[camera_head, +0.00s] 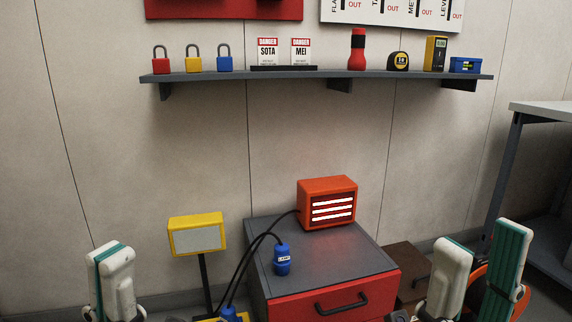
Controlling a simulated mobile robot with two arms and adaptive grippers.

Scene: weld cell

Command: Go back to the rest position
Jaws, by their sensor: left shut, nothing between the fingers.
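My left gripper (112,252) is at the lower left of the head view, with its white and teal fingers pointing up and closed together. Nothing shows between them. My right gripper (480,236) is at the lower right, with its two fingers pointing up and a clear gap between them. It looks empty. The lower parts of both grippers are cut off by the bottom edge of the view.
An orange heater (327,204) with glowing bars and a blue connector (282,260) stand on the grey-topped red drawer cabinet (325,303). A yellow lamp (196,235) stands left of it. A wall shelf (310,76) holds padlocks and tools. A workbench (540,108) is at right.

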